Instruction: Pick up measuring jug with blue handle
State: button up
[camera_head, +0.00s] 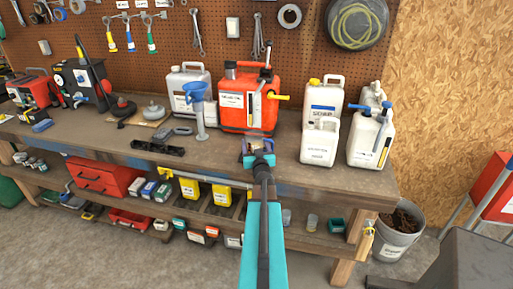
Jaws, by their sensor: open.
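My gripper (258,148) is at the end of my teal arm, over the front of the workbench (285,167), in front of the red canister. It is open, but its fingers are small and hard to make out; I cannot tell what lies between them. No thing is plainly a measuring jug with a blue handle. A pale translucent vessel with a blue funnel-like top (198,110) stands left of my gripper, apart from it. A white jug with a blue part at its top (365,148) stands at the right end of the bench.
A red canister (235,112) stands behind my gripper. White containers (318,142) stand to its right, and a black bracket (158,148) lies to its left. The lower shelf holds yellow containers (190,188) and a red toolbox (103,177). A bucket (398,240) stands on the floor.

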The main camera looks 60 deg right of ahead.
dwell(0.4)
jog(key=c, duration=1.1)
jog(key=shift+o, duration=0.2)
jog(key=shift+r, duration=0.1)
